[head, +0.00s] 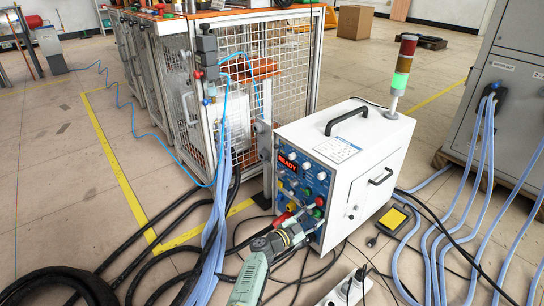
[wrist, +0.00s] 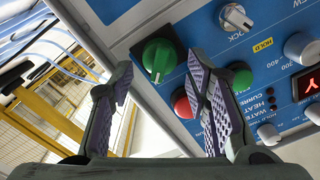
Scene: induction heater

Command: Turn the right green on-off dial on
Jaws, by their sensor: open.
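The white induction heater (head: 345,175) has a blue front panel. A large green dial (wrist: 159,60) with a white pointer line shows at the panel's edge in the wrist view. In the head view a green control (head: 317,213) shows at the panel's lower right, close to my gripper (head: 297,233). In the wrist view my gripper (wrist: 160,72) is open and empty, its fingers to either side of the dial's line of sight. I cannot tell whether they touch it. A red button (wrist: 183,103) and a smaller green button (wrist: 238,76) lie near the right finger, which partly covers them.
The display (head: 287,164) reads READY. The signal tower (head: 402,75) shows green lit. White knobs (wrist: 235,18) sit elsewhere on the panel. Thick cables (head: 212,240), a power strip (head: 345,290) and a yellow pedal (head: 392,218) lie on the floor. A mesh cage (head: 270,60) stands behind.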

